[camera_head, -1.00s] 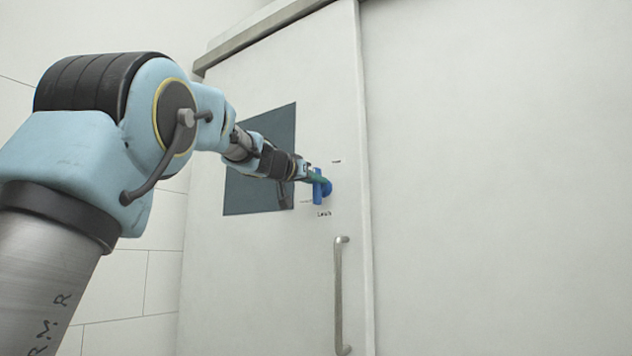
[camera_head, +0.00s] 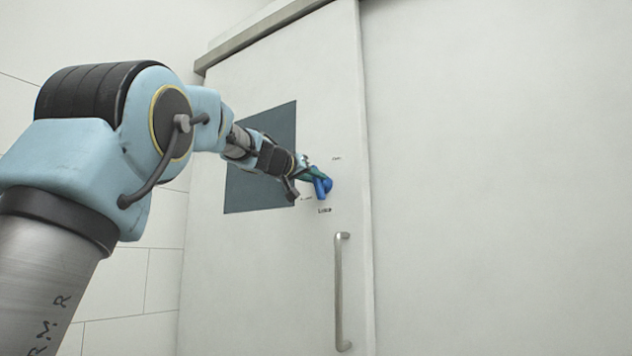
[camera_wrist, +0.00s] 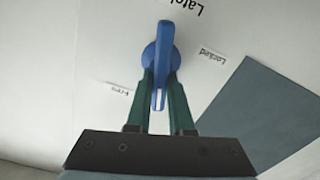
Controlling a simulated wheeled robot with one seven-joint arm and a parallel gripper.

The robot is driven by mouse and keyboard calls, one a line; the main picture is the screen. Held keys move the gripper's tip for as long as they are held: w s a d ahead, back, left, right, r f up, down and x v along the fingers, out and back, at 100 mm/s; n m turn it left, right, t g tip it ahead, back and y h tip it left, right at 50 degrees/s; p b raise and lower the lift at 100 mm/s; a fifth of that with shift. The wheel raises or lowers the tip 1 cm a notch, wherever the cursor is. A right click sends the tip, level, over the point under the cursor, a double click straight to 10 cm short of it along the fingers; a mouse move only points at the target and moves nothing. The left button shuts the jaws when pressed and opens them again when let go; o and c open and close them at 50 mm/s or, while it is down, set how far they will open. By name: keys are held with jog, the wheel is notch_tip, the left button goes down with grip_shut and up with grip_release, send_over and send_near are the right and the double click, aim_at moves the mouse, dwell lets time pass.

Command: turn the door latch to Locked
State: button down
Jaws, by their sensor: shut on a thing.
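The blue door latch (camera_head: 327,186) is on the white door, left of the door's right edge. In the wrist view the latch (camera_wrist: 159,55) is a round knob with a long bar, and a white mark shows near the bar's lower end. My gripper (camera_head: 312,175) is at the latch; in the wrist view its two green fingers (camera_wrist: 160,85) are shut on the bar, one on each side. A label reading "Locked" (camera_wrist: 213,54) is right of the latch there, and the bar does not point at it. A small label (camera_wrist: 118,88) at left is hard to read.
The white door (camera_head: 290,260) has a dark window (camera_head: 262,165) left of the latch and a vertical metal pull handle (camera_head: 339,292) below it. A rail (camera_head: 265,36) runs along the top. Plain wall (camera_head: 500,180) lies to the right.

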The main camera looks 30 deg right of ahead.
jog(key=n, duration=0.3)
jog(key=shift+w+a+f+n+b, duration=0.2)
jog(key=shift+w+n+b, duration=0.1)
jog(key=shift+n+b, duration=0.1)
jog(key=n, duration=0.3)
jog(key=shift+w+f+n, duration=0.1)
jog(key=shift+n, duration=0.2)
jog(key=shift+w+a+f+n, duration=0.1)
jog(key=shift+f+n, duration=0.15)
jog(key=shift+n, duration=1.55)
jog(key=shift+f+n, duration=0.2)
jog(key=shift+n, duration=1.6)
jog(key=c, duration=0.8)
grip_release()
jog(key=b+v, duration=0.3)
jog(key=v, duration=0.8)
jog(key=shift+b, duration=0.4)
